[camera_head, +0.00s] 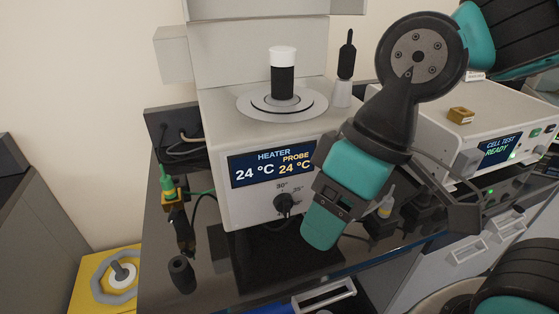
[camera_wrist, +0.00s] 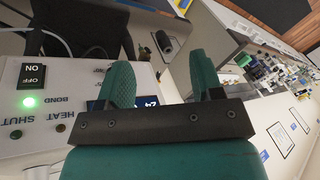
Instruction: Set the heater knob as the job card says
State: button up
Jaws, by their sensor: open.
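The heater (camera_head: 215,165) is a white box on the dark bench. Its display (camera_head: 271,168) reads HEATER 24 °C and PROBE 24 °C. The black heater knob (camera_head: 284,203) is below the display, with 30° and 35° marks above it and to its right. I cannot tell where its pointer is set. My gripper (camera_head: 322,236) is just right of the knob and in front of the heater, hiding part of the face. In the wrist view my gripper (camera_wrist: 160,78) has its two teal fingers apart, with nothing held between them. No readable job card shows.
A black-bodied, white-capped vessel (camera_head: 283,72) stands on the heater's round plate. A black-handled tool (camera_head: 346,60) stands beside it. The cell test unit (camera_head: 498,110) reads READY at right. A small dark cylinder (camera_head: 181,274) and cables lie at left. The wrist view shows an ON/OFF switch (camera_wrist: 33,75).

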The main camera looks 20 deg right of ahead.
aim_at(283, 204)
jog(key=z, duration=0.35)
jog(key=k, duration=0.9)
jog(key=u, duration=0.35)
